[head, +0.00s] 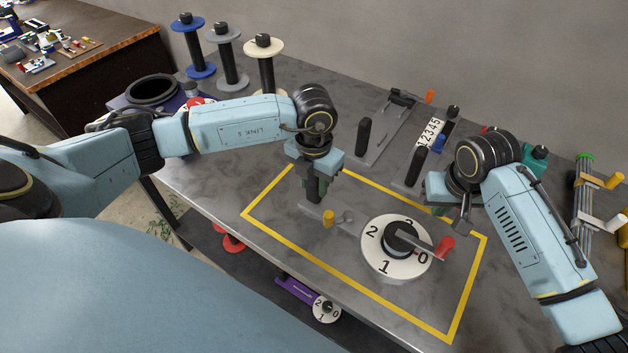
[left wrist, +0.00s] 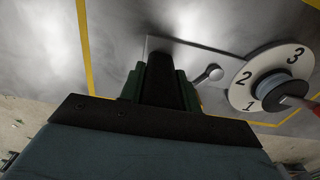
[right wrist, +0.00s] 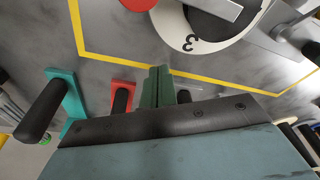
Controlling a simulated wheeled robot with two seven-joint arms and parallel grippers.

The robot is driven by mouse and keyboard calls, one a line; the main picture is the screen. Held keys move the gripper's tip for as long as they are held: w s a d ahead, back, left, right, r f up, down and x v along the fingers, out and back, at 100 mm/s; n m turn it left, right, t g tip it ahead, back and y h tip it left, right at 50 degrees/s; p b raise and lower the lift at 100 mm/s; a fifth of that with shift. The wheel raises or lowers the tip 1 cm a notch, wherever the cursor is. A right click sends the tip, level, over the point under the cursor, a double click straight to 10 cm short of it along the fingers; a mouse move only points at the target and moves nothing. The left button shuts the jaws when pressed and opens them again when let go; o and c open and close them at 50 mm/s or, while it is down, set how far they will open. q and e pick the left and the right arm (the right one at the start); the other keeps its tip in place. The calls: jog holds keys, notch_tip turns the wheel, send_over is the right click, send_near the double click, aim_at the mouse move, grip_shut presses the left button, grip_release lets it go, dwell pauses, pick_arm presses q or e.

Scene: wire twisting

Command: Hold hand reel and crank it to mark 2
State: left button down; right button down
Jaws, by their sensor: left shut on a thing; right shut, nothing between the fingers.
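The hand reel lies inside the yellow outline, with a white dial (head: 381,264) marked 0 to 3 and a black hub. Its crank arm points right, with the red knob (head: 443,248) next to the 0, between 0 and 3. My left gripper (head: 315,196) is shut on the reel's black grip (left wrist: 160,80), left of the dial. The fingers hide part of the grip. My right gripper (head: 461,224) is shut and empty, just above and right of the red knob and apart from it. In the right wrist view the knob (right wrist: 140,4) shows at the top edge.
Blue, grey and cream spools (head: 265,65) stand at the back left. Black-handled tools (head: 364,138), a number strip (head: 431,132) and a teal tool (head: 535,158) lie along the back right. A purple reel (head: 300,290) sits below the table's front edge. The yellow outline's front is clear.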

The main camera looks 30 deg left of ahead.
jog(key=shift+d, duration=0.15)
jog(key=shift+d, duration=0.2)
dwell(0.3)
jog(key=shift+a, duration=0.15)
jog(key=shift+a, duration=0.5)
jog(key=shift+r, duration=0.15)
notch_tip(320, 180, up, 8)
dwell(0.4)
